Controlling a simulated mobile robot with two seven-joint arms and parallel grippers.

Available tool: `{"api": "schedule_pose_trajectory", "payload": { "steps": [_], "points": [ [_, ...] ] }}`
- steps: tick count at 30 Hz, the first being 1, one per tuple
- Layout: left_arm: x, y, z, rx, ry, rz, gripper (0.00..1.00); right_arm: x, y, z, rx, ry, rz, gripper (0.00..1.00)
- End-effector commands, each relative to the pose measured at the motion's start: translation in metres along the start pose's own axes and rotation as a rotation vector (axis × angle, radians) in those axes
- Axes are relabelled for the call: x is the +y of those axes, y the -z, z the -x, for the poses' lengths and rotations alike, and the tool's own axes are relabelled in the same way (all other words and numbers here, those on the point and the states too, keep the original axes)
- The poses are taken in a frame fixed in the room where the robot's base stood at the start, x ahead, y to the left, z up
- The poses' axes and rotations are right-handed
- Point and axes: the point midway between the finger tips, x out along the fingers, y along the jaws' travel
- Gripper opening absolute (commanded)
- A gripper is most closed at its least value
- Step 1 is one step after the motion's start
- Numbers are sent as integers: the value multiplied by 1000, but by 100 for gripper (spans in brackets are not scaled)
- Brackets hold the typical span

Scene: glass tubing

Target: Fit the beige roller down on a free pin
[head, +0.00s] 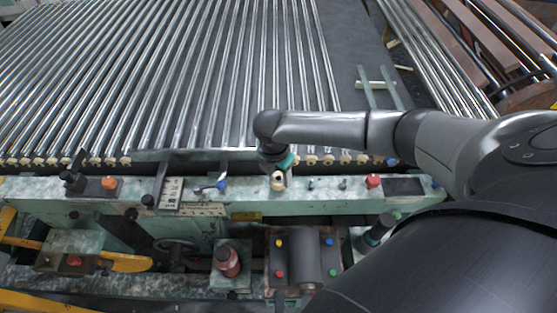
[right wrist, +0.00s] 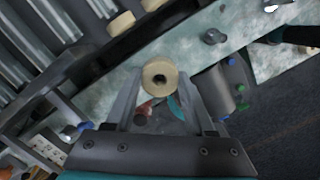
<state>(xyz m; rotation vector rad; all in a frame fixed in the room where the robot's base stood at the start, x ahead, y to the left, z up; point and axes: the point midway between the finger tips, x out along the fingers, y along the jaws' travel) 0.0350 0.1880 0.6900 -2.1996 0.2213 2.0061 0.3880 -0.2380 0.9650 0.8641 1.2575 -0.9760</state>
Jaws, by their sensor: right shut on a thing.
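The beige roller (head: 277,182) is small and round, with a dark hole in its end. It also shows in the right wrist view (right wrist: 160,67), between the fingertips of my right gripper (right wrist: 160,78), which is shut on it. In the head view my right gripper (head: 276,166) points down over the pale green machine rail (head: 245,189). I cannot tell whether the roller touches the rail. Small grey pins (head: 311,184) and (head: 343,184) stand bare on the rail to the right of the roller. One bare pin (right wrist: 213,36) shows in the right wrist view. My left gripper is out of view.
Several beige rollers (head: 328,159) line the edge behind the rail, below the glass tubes (head: 200,75). A red knob (head: 373,181) and a dark plate (head: 404,187) lie right of the pins. A blue-knobbed lever (head: 221,185) stands to the left.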

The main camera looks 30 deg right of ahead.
Motion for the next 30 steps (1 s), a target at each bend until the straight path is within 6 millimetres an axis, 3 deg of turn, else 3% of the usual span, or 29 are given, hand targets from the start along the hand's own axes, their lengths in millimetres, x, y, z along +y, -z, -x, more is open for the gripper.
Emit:
{"api": "schedule_pose_trajectory", "payload": {
  "steps": [21,22,30],
  "points": [
    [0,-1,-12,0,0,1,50,0,3,-18,1,-1,0,0],
    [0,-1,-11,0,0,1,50,0,2,-18,1,-1,0,58],
    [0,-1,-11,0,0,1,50,0,2,-17,1,0,0,88]
  ]
}}
